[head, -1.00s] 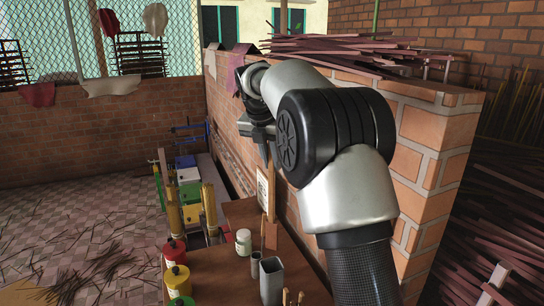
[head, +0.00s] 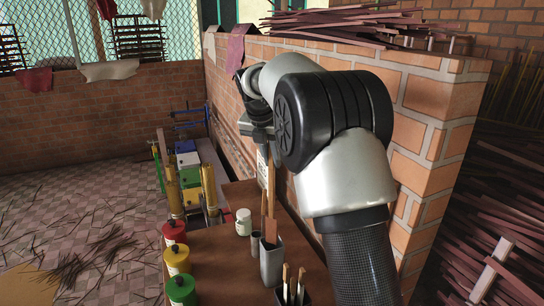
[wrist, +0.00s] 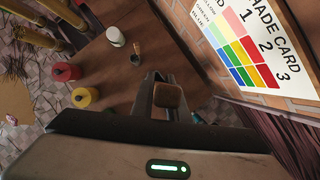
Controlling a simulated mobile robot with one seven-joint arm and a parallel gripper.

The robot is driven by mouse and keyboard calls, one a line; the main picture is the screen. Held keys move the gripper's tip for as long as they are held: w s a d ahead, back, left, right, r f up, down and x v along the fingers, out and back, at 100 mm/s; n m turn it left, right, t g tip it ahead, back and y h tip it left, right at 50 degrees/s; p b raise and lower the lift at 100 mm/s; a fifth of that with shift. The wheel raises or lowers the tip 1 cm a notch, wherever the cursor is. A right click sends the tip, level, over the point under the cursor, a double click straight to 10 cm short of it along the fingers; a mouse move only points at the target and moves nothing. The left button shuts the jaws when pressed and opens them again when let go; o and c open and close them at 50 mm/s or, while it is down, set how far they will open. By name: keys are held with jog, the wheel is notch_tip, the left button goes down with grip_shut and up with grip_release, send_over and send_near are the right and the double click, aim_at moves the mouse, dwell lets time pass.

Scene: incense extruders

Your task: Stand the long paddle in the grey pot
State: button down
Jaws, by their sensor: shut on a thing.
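The long paddle (head: 271,200) is a brown wooden stick with a flat, wider lower end. My gripper (head: 264,146) is shut on its upper part and holds it nearly upright; the paddle's top end shows between the fingers in the wrist view (wrist: 168,95). The grey pot (head: 271,265) is a tall square container on the brown table. In the head view the paddle's lower end overlaps the pot's mouth; I cannot tell how far inside it is. The pot is not clear in the wrist view, where my gripper and the paddle cover that area.
On the brown table (head: 215,270), a white jar (head: 243,222) and a small dark cup (head: 255,243) stand beside the pot. Red (head: 174,233), yellow (head: 177,260) and green (head: 181,290) jars line the left edge. A brick wall (head: 410,150) rises close on the right, with a shade card (wrist: 250,45).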

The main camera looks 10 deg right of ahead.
aim_at(271, 184)
jog(key=shift+f+b, duration=2.2)
jog(key=shift+f, duration=3.1)
jog(key=c, duration=1.6)
grip_release()
jog(key=shift+c, duration=0.2)
jog(key=p+v, duration=0.1)
jog(key=v, duration=1.6)
jog(key=shift+r, duration=0.25)
jog(key=shift+d, duration=0.1)
